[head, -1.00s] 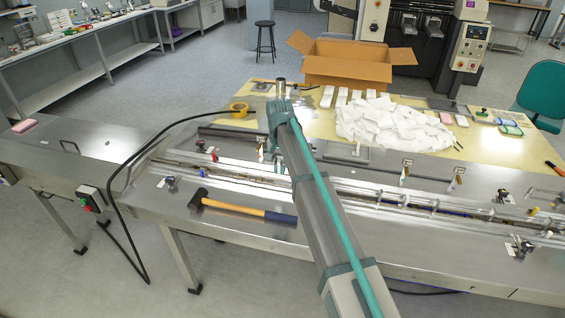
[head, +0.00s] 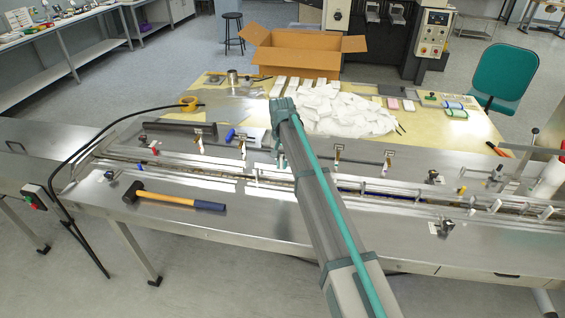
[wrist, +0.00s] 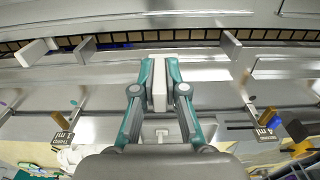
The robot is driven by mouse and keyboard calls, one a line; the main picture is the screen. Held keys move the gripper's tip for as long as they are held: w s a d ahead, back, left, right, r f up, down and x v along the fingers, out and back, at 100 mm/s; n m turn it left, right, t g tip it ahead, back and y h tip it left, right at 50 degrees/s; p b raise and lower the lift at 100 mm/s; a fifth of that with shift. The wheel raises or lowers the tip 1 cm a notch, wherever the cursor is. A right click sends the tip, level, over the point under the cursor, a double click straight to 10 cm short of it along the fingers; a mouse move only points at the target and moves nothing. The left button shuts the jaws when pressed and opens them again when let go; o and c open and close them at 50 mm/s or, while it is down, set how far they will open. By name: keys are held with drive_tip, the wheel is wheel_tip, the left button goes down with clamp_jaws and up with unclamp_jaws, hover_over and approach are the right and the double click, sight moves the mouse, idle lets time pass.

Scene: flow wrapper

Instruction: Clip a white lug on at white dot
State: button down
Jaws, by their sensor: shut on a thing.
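My gripper (wrist: 160,88) is shut on a white lug (wrist: 159,84), a small upright block between its two teal fingers in the wrist view. In the head view my gripper (head: 280,160) is mostly hidden by my arm, and the held lug cannot be made out. The held lug is over the metal deck, short of the long chain channel (wrist: 180,35). Other white lugs stand along the channel, two at the left (wrist: 36,52) (wrist: 85,49) and one at the right (wrist: 231,45). I cannot make out a white dot in either view.
A hammer (head: 170,200) lies on the near deck. Rods with labelled brackets (wrist: 62,138) (wrist: 265,130) stand on both sides of my gripper.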

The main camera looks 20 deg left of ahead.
sight(281, 156)
drive_tip(key=shift+a+f, duration=0.15)
drive_tip(key=shift+f, duration=0.4)
drive_tip(key=shift+f+b, duration=1.9)
drive_tip(key=shift+f, duration=1.7)
drive_tip(key=shift+s+f, duration=0.1)
drive_tip(key=shift+f, duration=0.1)
drive_tip(key=c, duration=1.1)
unclamp_jaws()
drive_tip(key=shift+c, duration=0.2)
drive_tip(key=shift+r, duration=0.15)
wheel_tip(281, 156, up, 12)
drive_tip(key=shift+f, duration=0.15)
